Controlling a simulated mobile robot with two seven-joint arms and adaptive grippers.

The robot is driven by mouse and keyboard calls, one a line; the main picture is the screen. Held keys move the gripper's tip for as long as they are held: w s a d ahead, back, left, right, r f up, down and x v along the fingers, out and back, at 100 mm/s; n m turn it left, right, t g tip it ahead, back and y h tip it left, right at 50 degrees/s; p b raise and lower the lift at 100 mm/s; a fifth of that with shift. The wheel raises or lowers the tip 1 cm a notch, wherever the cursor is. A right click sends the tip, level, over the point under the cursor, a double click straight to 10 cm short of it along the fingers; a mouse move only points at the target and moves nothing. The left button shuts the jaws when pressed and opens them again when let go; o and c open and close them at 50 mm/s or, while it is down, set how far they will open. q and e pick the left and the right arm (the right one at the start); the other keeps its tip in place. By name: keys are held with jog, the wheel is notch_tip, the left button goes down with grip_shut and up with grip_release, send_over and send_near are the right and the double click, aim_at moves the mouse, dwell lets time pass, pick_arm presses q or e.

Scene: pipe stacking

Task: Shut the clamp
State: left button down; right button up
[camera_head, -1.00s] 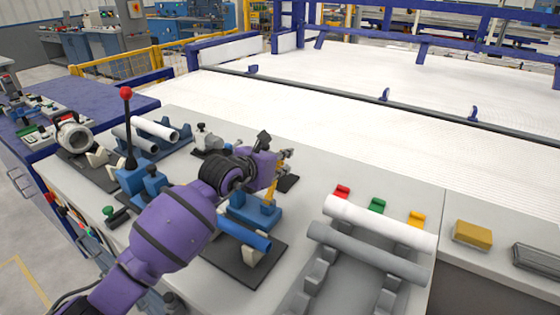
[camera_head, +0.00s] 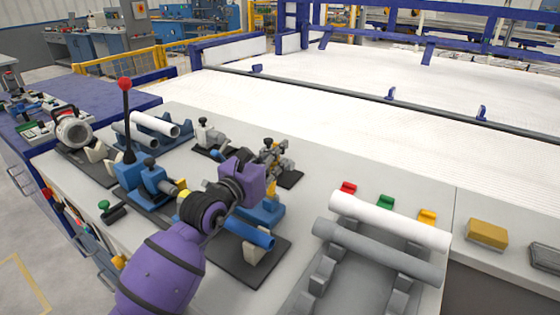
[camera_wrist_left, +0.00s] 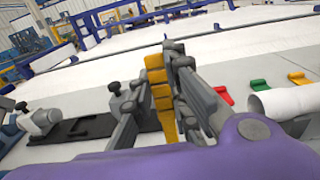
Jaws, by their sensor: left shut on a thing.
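The clamp's blue body (camera_head: 268,215) stands on a black base plate on the bench, partly hidden behind my left wrist. A blue pipe (camera_head: 250,233) lies at its near side. My left gripper (camera_head: 274,152) is above and just behind the clamp body, beyond the purple wrist. In the left wrist view a yellow lever (camera_wrist_left: 160,92) rises between the dark grey fingers, and the gripper is shut on it. The clamp's jaw is hidden, so I cannot tell how far it is closed. My right gripper is out of view.
A white pipe (camera_head: 390,219) and a grey pipe (camera_head: 376,250) lie on a rack at the right. Red, green and yellow blocks stand behind them. A red-knobbed lever (camera_head: 126,115) stands upright at the left. A yellow box (camera_head: 487,234) sits far right.

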pick_arm(q)
jog(key=shift+s+a+f+t+h+b, duration=0.25)
jog(key=shift+s+a+t+h+b, duration=0.25)
jog(key=shift+b, duration=0.4)
jog(key=shift+s+a+r+t+b, duration=0.25)
jog(key=shift+s+t+b, duration=0.25)
jog(key=shift+b, duration=0.4)
jog(key=shift+a+h, duration=0.1)
jog(key=shift+h, duration=0.3)
jog(key=shift+s+r, duration=0.1)
jog(key=shift+r, duration=0.05)
